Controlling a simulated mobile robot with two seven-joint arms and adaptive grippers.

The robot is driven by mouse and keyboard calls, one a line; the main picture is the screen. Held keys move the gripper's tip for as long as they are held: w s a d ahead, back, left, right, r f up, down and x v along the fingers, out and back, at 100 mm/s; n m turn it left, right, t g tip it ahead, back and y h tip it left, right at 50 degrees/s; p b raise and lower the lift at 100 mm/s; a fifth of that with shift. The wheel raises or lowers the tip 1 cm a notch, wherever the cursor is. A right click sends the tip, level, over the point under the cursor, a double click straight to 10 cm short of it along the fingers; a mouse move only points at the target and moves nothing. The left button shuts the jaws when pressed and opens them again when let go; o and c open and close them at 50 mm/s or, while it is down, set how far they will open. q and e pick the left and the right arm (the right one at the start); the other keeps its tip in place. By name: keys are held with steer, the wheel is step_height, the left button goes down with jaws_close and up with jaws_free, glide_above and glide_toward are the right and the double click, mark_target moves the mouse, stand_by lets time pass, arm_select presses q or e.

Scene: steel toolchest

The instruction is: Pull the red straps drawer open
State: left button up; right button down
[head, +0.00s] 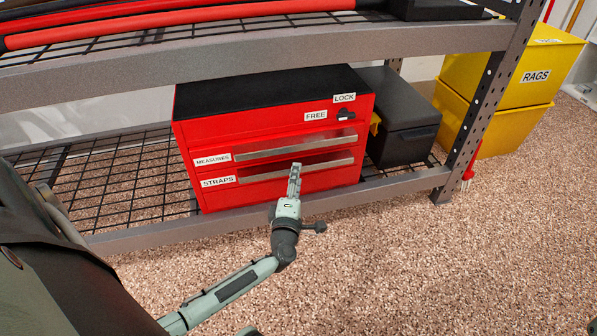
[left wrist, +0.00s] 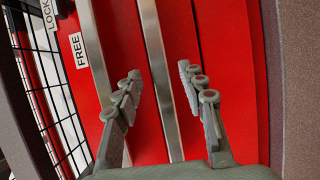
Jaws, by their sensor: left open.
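The red toolchest (head: 276,124) stands on the lower wire shelf with its drawers shut flush. The straps drawer (head: 253,190) is the lower labelled one, with a STRAPS label (head: 217,181) at its left and a long steel handle (head: 330,163). My left gripper (head: 296,170) is open in front of that handle. In the left wrist view, the straps handle (left wrist: 152,30) runs between the spread fingers of my left gripper (left wrist: 160,80). I cannot tell whether either finger touches it. My right gripper is not in view.
The measures drawer's handle (head: 290,146) lies just above. A lock knob (head: 346,114) sits near the LOCK and FREE labels. A black case (head: 405,135) stands right of the chest, then a shelf post (head: 487,90) and yellow rags bins (head: 510,75). The floor in front is clear.

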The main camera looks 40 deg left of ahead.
arm_select(q)
steer(key=shift+b+x, duration=0.3)
steer(key=shift+x, duration=1.6)
jaws_close()
